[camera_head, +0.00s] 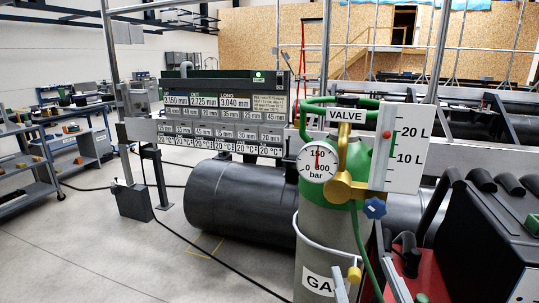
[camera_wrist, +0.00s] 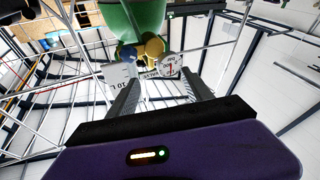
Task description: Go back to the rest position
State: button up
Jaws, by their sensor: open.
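My gripper (camera_wrist: 163,88) shows in the wrist view with its two grey fingers apart and nothing seen between them. It is not clearly seen in the head view. Beyond the fingers, upside down, are the green cylinder top (camera_wrist: 135,15), brass fitting (camera_wrist: 154,48), blue knob (camera_wrist: 128,53) and round gauge (camera_wrist: 168,66). I cannot tell the distance from the fingers to them. In the head view the gas cylinder (camera_head: 327,245) stands upright at centre right, with its gauge (camera_head: 317,162), VALVE sign (camera_head: 346,115) and litre scale plate (camera_head: 400,148).
A dark machine (camera_head: 480,240) fills the right front. Shelves (camera_head: 30,165) stand at left. Cables cross the floor (camera_head: 100,250), which is otherwise clear at front left.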

jog(key=s+d+f+m+g, duration=0.1)
jog(key=s+d+f+g, duration=0.1)
jog(key=s+f, duration=0.5)
jog(key=s+d+f+m+g, duration=0.1)
jog(key=s+d+f+g, duration=0.1)
jog(key=s+f, duration=0.5)
jog(key=s+d+f+m+g+h, duration=0.1)
jog(key=s+f, duration=0.6)
jog(key=s, duration=0.9)
jog(key=shift+s+d+g, duration=0.2)
jog(key=shift+d+g, duration=0.35)
jog(key=shift+g, duration=0.15)
